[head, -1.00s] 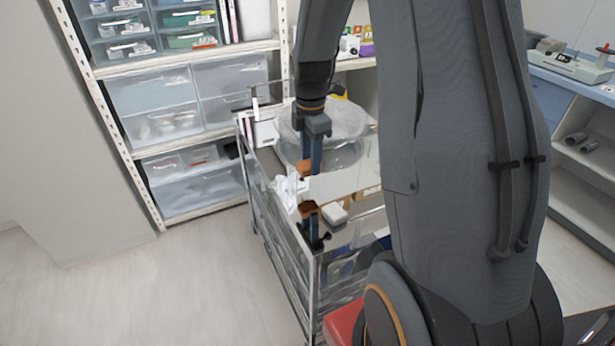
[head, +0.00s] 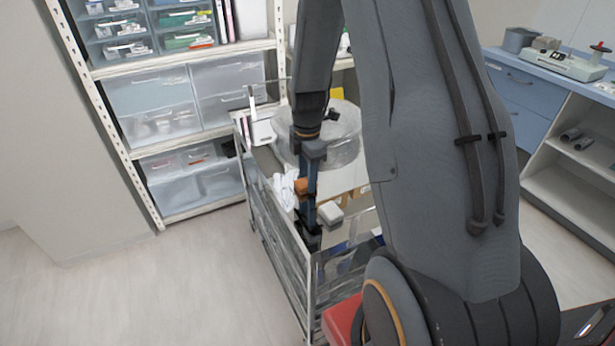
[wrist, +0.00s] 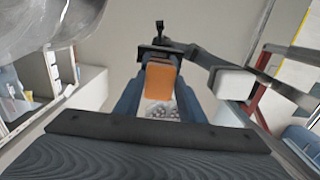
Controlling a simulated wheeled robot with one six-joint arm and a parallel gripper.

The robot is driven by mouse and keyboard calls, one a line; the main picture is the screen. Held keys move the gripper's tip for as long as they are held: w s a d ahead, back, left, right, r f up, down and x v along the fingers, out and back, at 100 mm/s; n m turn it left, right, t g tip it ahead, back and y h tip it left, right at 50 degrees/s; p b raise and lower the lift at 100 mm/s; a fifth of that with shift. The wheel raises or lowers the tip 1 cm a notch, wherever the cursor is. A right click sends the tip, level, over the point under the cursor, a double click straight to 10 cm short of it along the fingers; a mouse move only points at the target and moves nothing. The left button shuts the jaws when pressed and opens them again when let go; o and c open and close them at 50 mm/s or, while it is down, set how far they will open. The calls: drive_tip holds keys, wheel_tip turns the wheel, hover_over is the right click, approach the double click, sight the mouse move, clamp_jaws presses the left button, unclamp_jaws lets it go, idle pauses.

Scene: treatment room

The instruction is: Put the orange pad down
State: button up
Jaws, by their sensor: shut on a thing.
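The orange pad (head: 302,187) is held between the fingers of my gripper (head: 307,190), over the shiny top of the steel cart (head: 348,262). In the wrist view the pad (wrist: 160,88) sits between the two fingers of my gripper (wrist: 160,98). I cannot tell if the pad touches the cart top. My gripper points down, and its reflection shows below it. A white block (head: 330,212) lies just right of the gripper, apart from it; it also shows in the wrist view (wrist: 235,82).
A crumpled white cloth (head: 285,188) lies just left of the gripper. A large clear round container (head: 343,135) stands behind it on the cart. A shelf rack with drawers (head: 160,105) stands at the back left. The floor (head: 180,280) at left is clear.

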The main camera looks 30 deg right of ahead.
drive_tip(key=o, duration=1.2)
wheel_tip(320, 180, up, 11)
drive_tip(key=b, duration=0.3)
drive_tip(key=s+a+m, duration=0.5)
drive_tip(key=s+m, duration=0.3)
drive_tip(key=m, duration=0.1)
drive_tip(key=s+a+f+m+t, duration=0.1)
drive_tip(key=s+a+m, duration=0.5)
drive_tip(key=s+m, duration=0.2)
drive_tip(key=shift+f+m, duration=0.25)
drive_tip(key=shift+m, duration=0.25)
drive_tip(key=shift+a, duration=0.1)
